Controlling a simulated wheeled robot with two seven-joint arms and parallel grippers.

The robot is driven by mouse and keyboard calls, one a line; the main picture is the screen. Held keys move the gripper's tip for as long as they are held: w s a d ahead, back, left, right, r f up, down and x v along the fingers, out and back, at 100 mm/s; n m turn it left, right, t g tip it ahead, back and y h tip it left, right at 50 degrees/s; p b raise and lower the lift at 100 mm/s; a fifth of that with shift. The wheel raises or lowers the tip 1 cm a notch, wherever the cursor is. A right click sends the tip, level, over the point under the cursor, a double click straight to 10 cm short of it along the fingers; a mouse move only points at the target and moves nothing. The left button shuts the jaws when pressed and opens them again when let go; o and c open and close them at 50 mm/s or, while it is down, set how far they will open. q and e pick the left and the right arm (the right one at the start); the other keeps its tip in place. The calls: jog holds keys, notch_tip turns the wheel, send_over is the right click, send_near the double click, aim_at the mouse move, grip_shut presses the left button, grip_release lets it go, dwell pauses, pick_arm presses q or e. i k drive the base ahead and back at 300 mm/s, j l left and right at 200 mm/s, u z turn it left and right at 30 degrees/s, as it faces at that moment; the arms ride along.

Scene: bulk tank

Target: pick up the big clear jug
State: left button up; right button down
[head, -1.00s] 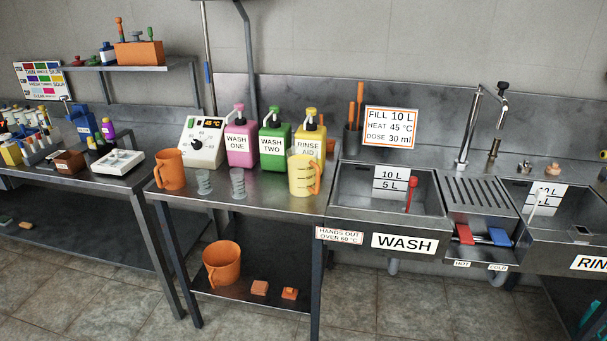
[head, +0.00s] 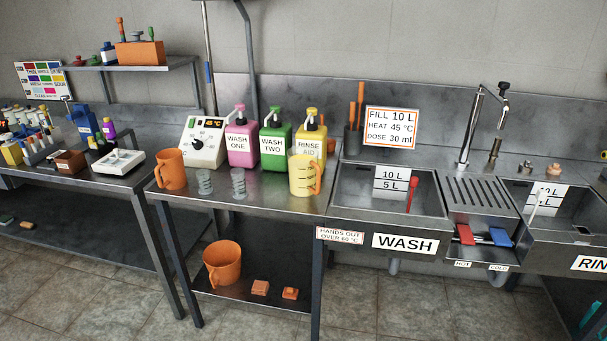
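A big see-through jug (head: 302,177) with a yellowish tint, dark measuring marks and an orange handle on its right stands upright on the steel table (head: 270,203). It is near the table's right end, just in front of the yellow rinse aid bottle (head: 312,130), and hides part of that bottle's label. Two small clear ribbed cups, the left one (head: 205,183) and the right one (head: 238,184), stand to its left. Neither of my grippers shows in the head view.
Pink (head: 240,140) and green (head: 273,143) pump bottles stand behind the cups. An orange jug (head: 171,169) stands at the table's left end. The wash sink (head: 345,212) adjoins on the right. An orange bucket (head: 222,265) sits on the lower shelf.

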aim_at(305, 169)
jog(key=i+j+z, duration=0.15)
jog(key=j, duration=0.25)
jog(key=i+j+z, duration=0.15)
jog(key=i+j, duration=0.25)
jog(key=i+j+z, duration=0.15)
jog(key=j, duration=0.3)
jog(key=i+j+z, duration=0.1)
jog(key=i+j, duration=0.15)
jog(key=j, duration=0.2)
jog(key=i+j+z, duration=0.15)
jog(key=j, duration=0.35)
jog(key=i+j+z, duration=0.15)
jog(key=j, duration=0.35)
jog(key=i+j+z, duration=0.15)
jog(key=j, duration=0.35)
jog(key=i+j+z, duration=0.15)
jog(key=j, duration=0.4)
